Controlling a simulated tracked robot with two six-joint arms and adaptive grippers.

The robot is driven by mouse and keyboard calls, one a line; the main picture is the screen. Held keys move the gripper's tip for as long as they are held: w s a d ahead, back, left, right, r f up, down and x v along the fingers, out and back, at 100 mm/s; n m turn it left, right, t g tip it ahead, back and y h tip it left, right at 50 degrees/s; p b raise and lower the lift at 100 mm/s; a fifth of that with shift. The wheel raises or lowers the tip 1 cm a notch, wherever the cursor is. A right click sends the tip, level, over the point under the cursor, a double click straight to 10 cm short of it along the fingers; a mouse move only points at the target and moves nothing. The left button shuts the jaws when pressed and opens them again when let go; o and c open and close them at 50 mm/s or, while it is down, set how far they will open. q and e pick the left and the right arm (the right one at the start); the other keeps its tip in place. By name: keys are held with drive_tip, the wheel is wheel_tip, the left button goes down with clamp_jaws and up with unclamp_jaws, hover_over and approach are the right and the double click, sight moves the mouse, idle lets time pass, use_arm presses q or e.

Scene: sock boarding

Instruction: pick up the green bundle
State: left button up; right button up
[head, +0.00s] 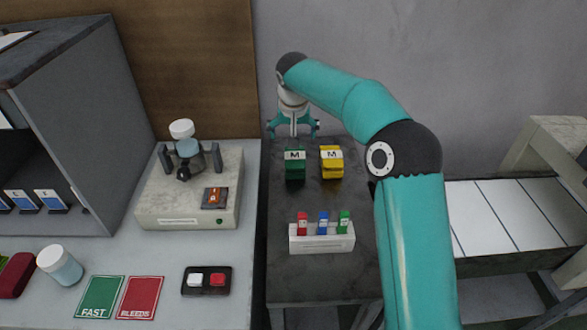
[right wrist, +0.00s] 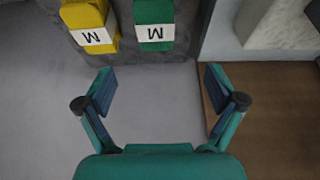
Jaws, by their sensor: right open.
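The green bundle (head: 295,170), with a white band marked M, stands on the dark table, left of a yellow bundle (head: 331,166) with a matching band. My right gripper (head: 294,130) is open and empty, just beyond the green bundle at the back of the dark table. In the right wrist view the green bundle (right wrist: 153,14) shows upside down at the top, ahead of the spread fingers (right wrist: 160,88) and apart from them. The yellow bundle (right wrist: 88,16) is to its left there. My left gripper is not in view.
A white holder (head: 322,240) with red, blue and green tagged pieces stands nearer on the dark table (head: 310,282). A pale device (head: 160,212) stands left on the light table. Green and red cards (head: 100,295) and a two-button box (head: 206,293) lie in front of it. A wall is close behind.

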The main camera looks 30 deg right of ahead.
sight(295, 155)
drive_tip(key=p+x, duration=0.1)
drive_tip(key=x, duration=0.9)
drive_tip(key=shift+w+f, duration=0.1)
drive_tip(key=shift+f, duration=0.15)
drive_tip(key=shift+s+d+p+x, duration=0.15)
drive_tip(key=shift+p+x, duration=0.2)
drive_tip(key=shift+x, duration=0.95)
drive_tip(key=shift+s+d+p+x, duration=0.15)
drive_tip(key=shift+p+x, duration=0.15)
drive_tip(key=shift+x, duration=1)
drive_tip(key=shift+w, duration=0.1)
drive_tip(key=shift+f+b, duration=0.25)
drive_tip(key=shift+b, duration=0.15)
drive_tip(key=c, duration=1.3)
